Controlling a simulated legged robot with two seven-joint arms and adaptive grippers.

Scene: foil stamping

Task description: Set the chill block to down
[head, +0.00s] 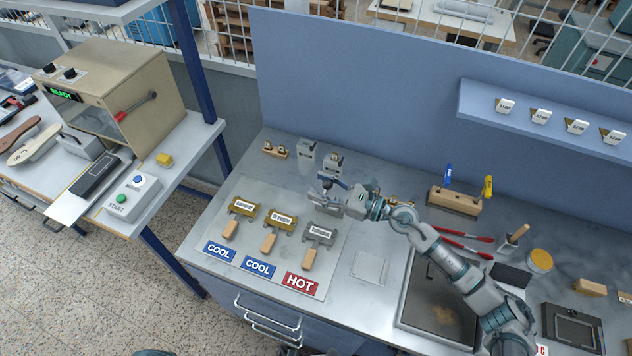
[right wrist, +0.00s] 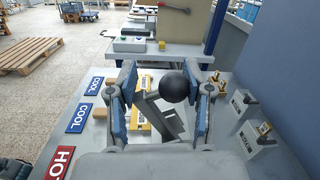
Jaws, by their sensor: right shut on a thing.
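My right gripper (head: 331,192) is at the back middle of the bench, in front of two small grey blocks. In the right wrist view, its two blue-padded fingers (right wrist: 168,88) stand on either side of a black ball knob (right wrist: 174,87), and it is shut on this knob. A tilted grey piece with a pale label (right wrist: 163,117) shows below the knob; I take it for part of the chill block, but its base is hidden. My left gripper is not in view.
Several labelled plates with wooden handles, including a grey one (head: 320,233), lie to the left of my gripper, behind two blue COOL signs (head: 258,267) and a red HOT sign (head: 300,282). Labelled grey blocks (head: 307,150) stand behind. A blue panel (head: 380,100) backs the bench.

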